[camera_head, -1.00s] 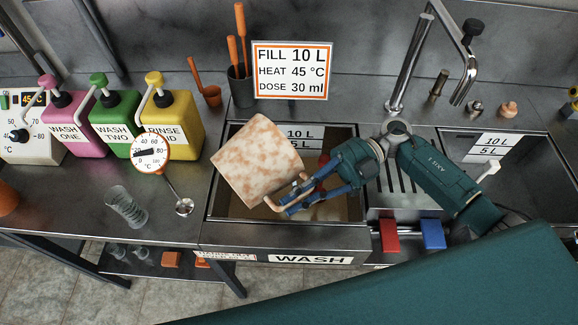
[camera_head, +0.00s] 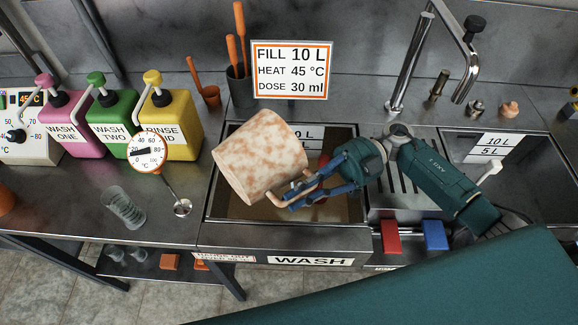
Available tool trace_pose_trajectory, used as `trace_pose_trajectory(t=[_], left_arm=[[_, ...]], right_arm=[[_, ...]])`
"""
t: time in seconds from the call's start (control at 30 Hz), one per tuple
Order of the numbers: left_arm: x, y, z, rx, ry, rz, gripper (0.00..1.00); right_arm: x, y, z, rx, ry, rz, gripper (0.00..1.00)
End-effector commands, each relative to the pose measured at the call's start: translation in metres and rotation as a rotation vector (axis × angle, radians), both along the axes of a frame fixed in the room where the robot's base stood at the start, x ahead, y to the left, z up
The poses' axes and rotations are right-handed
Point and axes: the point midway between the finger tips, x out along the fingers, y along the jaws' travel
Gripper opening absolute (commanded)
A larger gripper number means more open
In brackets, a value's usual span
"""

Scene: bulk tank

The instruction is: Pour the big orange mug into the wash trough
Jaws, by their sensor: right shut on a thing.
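The big mug (camera_head: 258,155), cream with mottled orange patches, is held tilted over the left part of the wash trough (camera_head: 345,235). I see its outer side; its opening and any liquid in it cannot be made out. My right gripper (camera_head: 305,193), with blue fingers, comes in from the right and is shut on the mug's tan handle. The mug covers part of the trough's back wall and its level label. The trough's bottom looks brownish. My left gripper is not in view.
Pink, green and yellow jugs (camera_head: 172,125) stand left of the trough, with a dial thermometer (camera_head: 147,152), a clear glass (camera_head: 124,207) and a sign (camera_head: 291,70) nearby. A tall tap (camera_head: 408,65) rises behind. A second basin (camera_head: 510,165) lies to the right.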

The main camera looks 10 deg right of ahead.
Motion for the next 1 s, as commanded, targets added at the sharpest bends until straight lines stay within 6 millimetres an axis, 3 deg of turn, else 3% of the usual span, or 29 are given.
trace_pose_trajectory(t=[0.17,0.43,0.53,0.67,1.0], left_arm=[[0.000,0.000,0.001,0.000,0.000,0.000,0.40],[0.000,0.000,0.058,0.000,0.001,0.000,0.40],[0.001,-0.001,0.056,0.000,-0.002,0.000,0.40],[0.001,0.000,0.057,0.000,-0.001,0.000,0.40],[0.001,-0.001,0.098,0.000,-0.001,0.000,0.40]], right_arm=[[0.000,0.000,0.003,0.009,0.001,0.002,0.00],[-0.020,0.036,0.008,-0.254,-0.116,0.012,0.00],[-0.019,0.035,-0.003,-0.282,-0.116,0.008,0.00],[-0.019,0.036,-0.004,-0.287,-0.117,0.008,0.00],[-0.023,0.042,0.004,-0.400,-0.145,0.004,0.00]])
